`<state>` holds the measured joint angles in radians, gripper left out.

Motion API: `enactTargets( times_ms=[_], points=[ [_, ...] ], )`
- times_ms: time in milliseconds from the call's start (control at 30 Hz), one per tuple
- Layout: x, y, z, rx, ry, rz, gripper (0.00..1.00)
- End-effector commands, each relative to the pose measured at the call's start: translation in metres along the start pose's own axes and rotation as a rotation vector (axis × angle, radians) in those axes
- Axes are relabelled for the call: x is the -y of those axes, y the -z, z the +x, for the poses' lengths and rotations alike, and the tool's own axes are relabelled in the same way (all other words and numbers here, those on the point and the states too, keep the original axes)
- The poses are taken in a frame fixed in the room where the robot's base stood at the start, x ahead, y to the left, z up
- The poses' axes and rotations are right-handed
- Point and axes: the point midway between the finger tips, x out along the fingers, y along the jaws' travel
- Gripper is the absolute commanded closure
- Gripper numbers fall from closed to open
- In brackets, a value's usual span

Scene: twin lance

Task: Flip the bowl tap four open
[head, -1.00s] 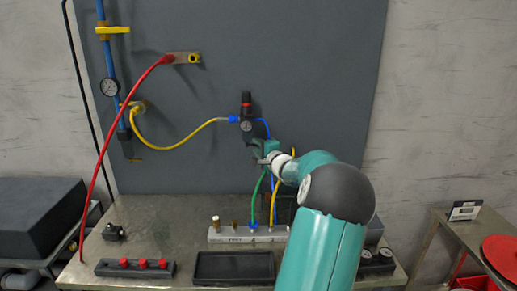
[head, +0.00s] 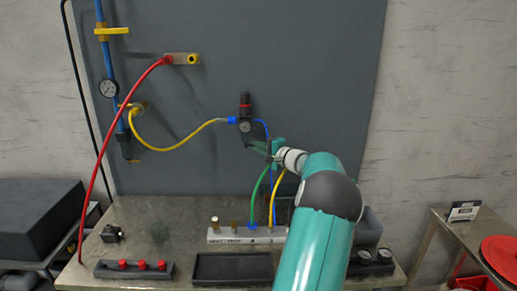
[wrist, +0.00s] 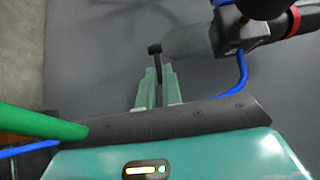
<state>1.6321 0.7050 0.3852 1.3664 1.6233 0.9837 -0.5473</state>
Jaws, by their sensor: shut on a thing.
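The filter regulator (head: 245,112) hangs on the grey panel, with a black and red top knob and a gauge. In the wrist view its clear grey bowl (wrist: 187,41) lies at the upper middle. The bowl tap (wrist: 155,48) is a small black lever at the bowl's end. My gripper (wrist: 158,80) has its two green fingers shut on the lever's lower part, and the lever's top shows past the fingertips. In the head view my gripper (head: 258,147) is just below the regulator, and the tap is too small to make out clearly.
A blue hose (head: 267,140) runs down beside the regulator. A green hose (wrist: 40,122) passes close to my gripper at the left of the wrist view. A yellow hose (head: 178,149) joins the regulator from the left. A manifold block (head: 237,236) stands on the bench below.

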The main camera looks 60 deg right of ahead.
Motion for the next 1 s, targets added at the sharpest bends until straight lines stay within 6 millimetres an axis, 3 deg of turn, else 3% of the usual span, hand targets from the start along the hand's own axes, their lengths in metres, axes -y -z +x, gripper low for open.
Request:
enactTargets(
  times_ms=[267, 400, 767, 1000],
  points=[
    [0.002, 0.002, -0.001, 0.002, 0.002, -0.002, 1.0],
    [0.002, 0.002, -0.001, 0.001, 0.001, -0.002, 0.71],
    [0.0, 0.001, -0.004, 0.002, -0.001, -0.001, 0.71],
    [0.001, 0.002, -0.04, 0.0, -0.002, -0.001, 0.71]
  ],
)
